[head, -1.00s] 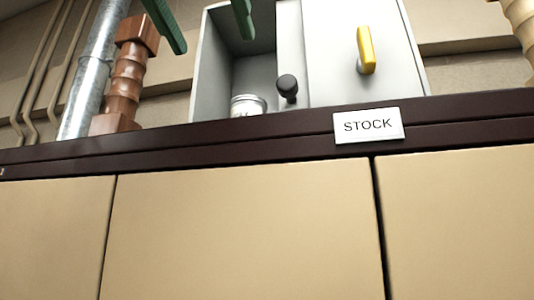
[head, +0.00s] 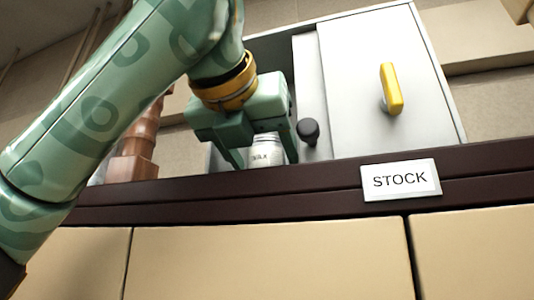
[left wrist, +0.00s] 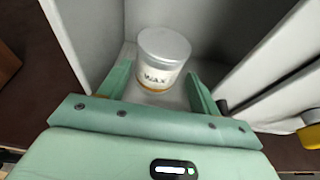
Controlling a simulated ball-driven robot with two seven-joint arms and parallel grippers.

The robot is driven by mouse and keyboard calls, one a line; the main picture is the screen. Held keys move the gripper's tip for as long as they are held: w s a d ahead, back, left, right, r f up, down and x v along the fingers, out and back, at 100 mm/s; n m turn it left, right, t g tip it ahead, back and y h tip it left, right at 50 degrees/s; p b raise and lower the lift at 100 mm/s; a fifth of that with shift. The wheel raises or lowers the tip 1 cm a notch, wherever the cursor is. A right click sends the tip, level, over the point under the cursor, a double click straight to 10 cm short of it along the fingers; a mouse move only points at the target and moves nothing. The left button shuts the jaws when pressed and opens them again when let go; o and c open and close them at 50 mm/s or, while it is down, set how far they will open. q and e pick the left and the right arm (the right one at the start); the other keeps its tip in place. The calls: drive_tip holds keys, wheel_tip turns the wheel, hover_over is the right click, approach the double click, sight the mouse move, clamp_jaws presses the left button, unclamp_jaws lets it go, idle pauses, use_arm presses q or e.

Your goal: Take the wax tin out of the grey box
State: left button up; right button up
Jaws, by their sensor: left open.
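The wax tin (left wrist: 162,62) is a pale round tin with a silvery lid and the word WAX. It stands upright inside the open left part of the grey box (head: 383,55). It also shows in the head view (head: 266,152), partly behind my gripper. My left gripper (left wrist: 155,88) is open, with one finger on each side of the tin's near part. In the head view my left gripper (head: 262,160) reaches down at the box opening. I cannot tell whether the fingers touch the tin. My right gripper is not in view.
A dark round knob (head: 308,131) stands just right of the opening. A yellow handle (head: 391,88) is on the box's front panel. A brown turned post (head: 133,150) stands left. A STOCK label (head: 400,180) hangs on the dark shelf edge (head: 310,179).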

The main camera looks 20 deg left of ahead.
sight(260, 156)
use_arm(q)
drive_tip(key=x, duration=0.2)
drive_tip(key=p+x, duration=0.1)
drive_tip(key=x, duration=0.1)
drive_tip(key=shift+w+a, duration=0.15)
drive_tip(key=shift+a, duration=0.1)
drive_tip(key=shift+s+d+r, duration=0.1)
drive_tip(key=shift+s, duration=0.35)
drive_tip(key=c, duration=0.9)
drive_tip(key=shift+w, duration=0.15)
drive_tip(key=shift+w, duration=0.1)
